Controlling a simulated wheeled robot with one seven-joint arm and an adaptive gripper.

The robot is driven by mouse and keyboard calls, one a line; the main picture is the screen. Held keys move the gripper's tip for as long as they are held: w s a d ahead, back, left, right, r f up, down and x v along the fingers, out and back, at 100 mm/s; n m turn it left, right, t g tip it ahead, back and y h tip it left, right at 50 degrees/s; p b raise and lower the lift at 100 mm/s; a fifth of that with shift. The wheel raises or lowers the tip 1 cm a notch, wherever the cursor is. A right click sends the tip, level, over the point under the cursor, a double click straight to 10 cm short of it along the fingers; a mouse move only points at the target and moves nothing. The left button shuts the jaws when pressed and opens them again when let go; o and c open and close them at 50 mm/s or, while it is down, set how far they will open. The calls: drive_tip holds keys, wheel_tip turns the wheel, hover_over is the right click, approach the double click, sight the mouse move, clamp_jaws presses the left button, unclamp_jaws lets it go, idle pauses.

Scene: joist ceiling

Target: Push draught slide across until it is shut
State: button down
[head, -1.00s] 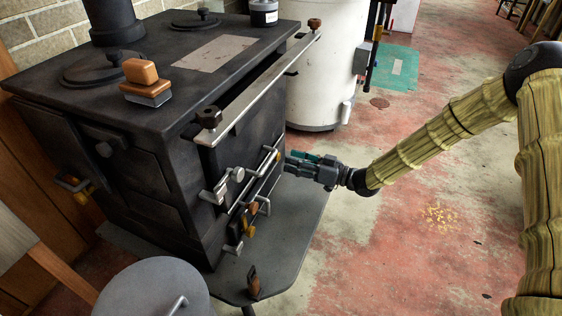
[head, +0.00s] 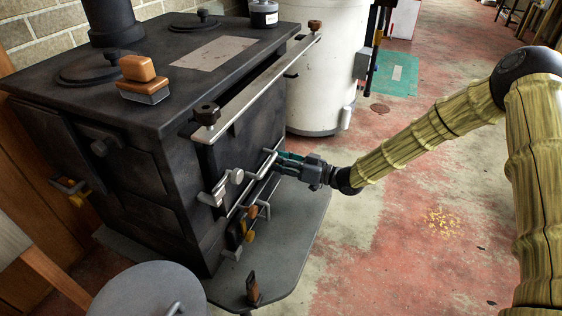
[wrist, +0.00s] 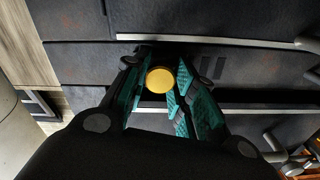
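The black stove (head: 185,150) stands at the left, its front facing my arm. In the wrist view a round brass knob (wrist: 160,80) shows on the dark stove front (wrist: 90,65), with dark upright slots (wrist: 212,67) just right of it. I take the knob to be the draught slide's; the slide plate itself is not clear. My gripper (head: 280,162) has its teal-padded fingers at the stove front. In the wrist view my gripper (wrist: 165,88) is open, one finger on each side of the knob. Contact cannot be told. In the head view the knob is hidden.
A long rail (head: 262,90) runs along the stove's top edge. A bar and handles (head: 228,185) stick out left of my gripper. A dark hearth plate (head: 285,235) lies below, with a small upright piece (head: 252,288). A white cylinder (head: 325,75) stands behind. The floor at right is clear.

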drive_tip(key=s+a+p, duration=0.2)
drive_tip(key=s+p, duration=0.1)
drive_tip(key=s, duration=0.2)
drive_tip(key=shift+s+a+p, duration=0.15)
drive_tip(key=shift+s+p, duration=0.15)
drive_tip(key=shift+p, duration=0.1)
drive_tip(key=c, duration=1.4)
unclamp_jaws()
drive_tip(key=shift+s, duration=0.1)
drive_tip(key=v, duration=1.2)
